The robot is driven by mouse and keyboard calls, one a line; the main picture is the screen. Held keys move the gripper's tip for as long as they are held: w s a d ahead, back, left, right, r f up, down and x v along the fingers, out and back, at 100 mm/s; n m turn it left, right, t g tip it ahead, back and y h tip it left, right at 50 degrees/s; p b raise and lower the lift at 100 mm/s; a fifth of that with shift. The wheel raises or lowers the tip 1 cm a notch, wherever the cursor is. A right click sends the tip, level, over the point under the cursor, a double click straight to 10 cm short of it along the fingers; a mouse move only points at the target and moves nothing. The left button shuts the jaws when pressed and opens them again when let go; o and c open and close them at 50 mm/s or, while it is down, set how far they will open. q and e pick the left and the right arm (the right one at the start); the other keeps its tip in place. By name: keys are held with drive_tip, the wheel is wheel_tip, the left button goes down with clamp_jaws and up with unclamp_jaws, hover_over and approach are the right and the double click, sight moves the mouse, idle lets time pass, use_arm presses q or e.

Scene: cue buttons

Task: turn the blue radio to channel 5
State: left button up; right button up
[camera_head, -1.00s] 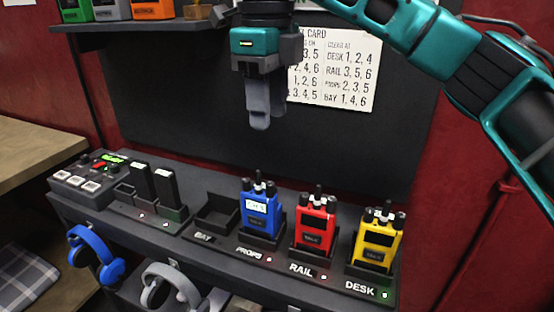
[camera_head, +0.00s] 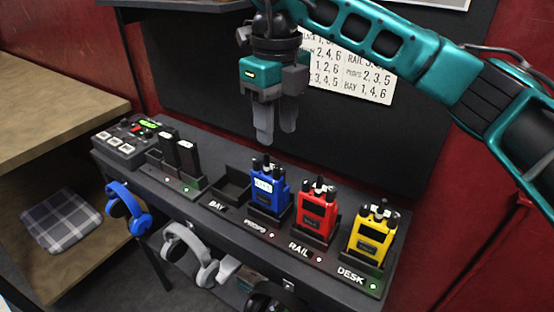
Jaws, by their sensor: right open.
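The blue radio (camera_head: 268,190) stands upright in the PROPS cradle on the dark shelf. It has a small lit display near its top, too small to read now, and dark knobs and an antenna on top. My right gripper (camera_head: 276,138) hangs above and a little behind the blue radio in the picture, pointing down. Its two grey fingers are apart with nothing between them. It is not touching the radio. My left gripper is not in view.
A red radio (camera_head: 317,212) stands at RAIL and a yellow radio (camera_head: 373,232) at DESK. The BAY cradle (camera_head: 231,187) is empty. A control box (camera_head: 128,143) and black batteries (camera_head: 188,157) stand left. Blue headphones (camera_head: 128,208) and grey headphones (camera_head: 190,250) hang below. A card (camera_head: 350,72) is behind.

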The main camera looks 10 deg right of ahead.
sight(277, 167)
wheel_tip(277, 167, down, 8)
drive_tip(key=shift+f, duration=0.15)
idle(0.3)
clamp_jaws()
